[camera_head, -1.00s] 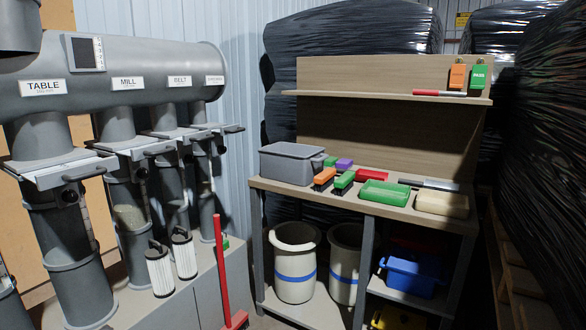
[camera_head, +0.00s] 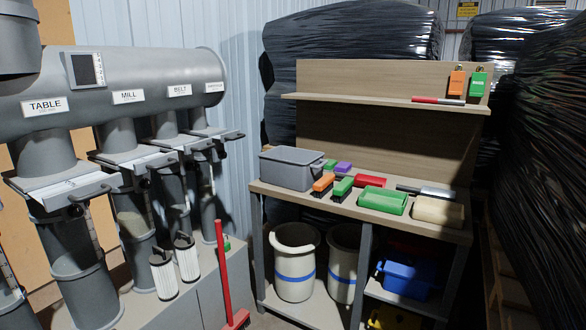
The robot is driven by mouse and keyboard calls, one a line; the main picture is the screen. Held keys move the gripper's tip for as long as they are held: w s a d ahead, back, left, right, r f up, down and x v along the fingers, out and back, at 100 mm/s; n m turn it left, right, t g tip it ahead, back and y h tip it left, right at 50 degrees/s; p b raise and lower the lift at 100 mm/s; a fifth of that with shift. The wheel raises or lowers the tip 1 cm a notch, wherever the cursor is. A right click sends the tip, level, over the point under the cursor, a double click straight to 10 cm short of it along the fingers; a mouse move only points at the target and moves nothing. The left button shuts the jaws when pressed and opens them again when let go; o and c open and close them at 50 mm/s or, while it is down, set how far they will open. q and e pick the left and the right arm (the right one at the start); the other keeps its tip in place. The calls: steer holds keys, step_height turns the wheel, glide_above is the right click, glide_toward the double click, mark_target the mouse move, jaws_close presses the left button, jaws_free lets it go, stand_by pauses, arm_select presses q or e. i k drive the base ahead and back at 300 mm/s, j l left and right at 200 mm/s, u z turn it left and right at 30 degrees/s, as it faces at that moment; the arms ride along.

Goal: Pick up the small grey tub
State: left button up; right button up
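A small grey tub (camera_head: 291,171) with a wide rim sits upright at the left end of the wooden workbench (camera_head: 268,189), in front of the back panel. Its inside is not clearly visible. Neither of my grippers shows in the head view, and nothing of mine touches the tub.
Right of the tub are orange and green brushes (camera_head: 323,184), a green tray (camera_head: 382,200) and a cream tray (camera_head: 438,212). Pale buckets (camera_head: 295,262) and a blue bin (camera_head: 407,279) stand below. A red-handled tool (camera_head: 222,270) stands upright beside grey pipework (camera_head: 130,75) at left.

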mark_target(298, 170)
steer(key=i+j+z, duration=0.15)
steer(key=i, duration=0.3)
steer(key=i+j+z, duration=0.2)
steer(key=i, duration=0.3)
steer(key=i+j+z, duration=0.15)
steer(key=i+j, duration=0.15)
steer(key=i, duration=0.15)
